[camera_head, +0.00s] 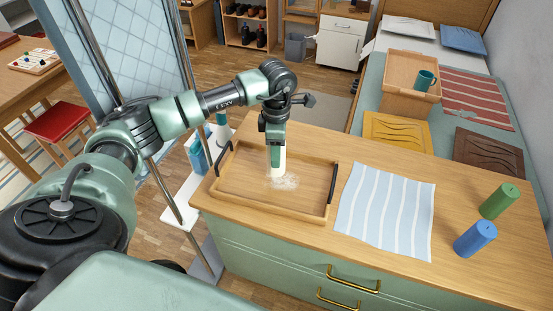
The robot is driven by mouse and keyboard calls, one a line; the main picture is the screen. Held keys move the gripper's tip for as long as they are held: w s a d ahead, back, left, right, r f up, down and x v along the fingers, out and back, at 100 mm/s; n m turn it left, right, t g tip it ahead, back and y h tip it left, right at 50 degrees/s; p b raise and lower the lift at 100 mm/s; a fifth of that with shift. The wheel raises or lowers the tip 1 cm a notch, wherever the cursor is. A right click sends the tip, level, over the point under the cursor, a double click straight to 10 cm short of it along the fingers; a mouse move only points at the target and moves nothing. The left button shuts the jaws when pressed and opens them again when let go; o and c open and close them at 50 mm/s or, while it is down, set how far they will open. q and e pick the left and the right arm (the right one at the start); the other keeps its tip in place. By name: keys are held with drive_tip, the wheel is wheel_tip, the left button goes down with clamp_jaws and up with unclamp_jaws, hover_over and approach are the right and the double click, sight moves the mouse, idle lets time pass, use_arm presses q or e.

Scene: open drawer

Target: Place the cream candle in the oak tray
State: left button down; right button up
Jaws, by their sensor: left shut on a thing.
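The cream candle (282,165) is upright between the fingers of my left gripper (276,160), which point straight down and partly hide it. My left gripper is shut on the candle. The candle is over the inside of the oak tray (240,194), with its lower end at or just above the tray floor; I cannot tell whether it touches. The tray is a shallow wooden one with dark handles at its left and right ends, on the wooden top of a green cabinet. My right gripper is not in view.
A pale patch (287,183) marks the tray floor by the candle. A striped blue cloth (385,210) lies right of the tray. The countertop between tray and cloth is narrow.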

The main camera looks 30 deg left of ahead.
use_arm(q)
wheel_tip(320, 180, down, 4)
drive_tip(key=shift+r, duration=0.25)
drive_tip(key=shift+f, duration=0.25)
drive_tip(key=shift+f, duration=0.2)
drive_tip(key=c, duration=0.7)
unclamp_jaws()
drive_tip(key=shift+r, duration=0.15)
drive_tip(key=shift+r, duration=0.2)
wheel_tip(320, 180, up, 12)
drive_tip(key=shift+f+b, duration=0.1)
drive_tip(key=shift+b, duration=0.8)
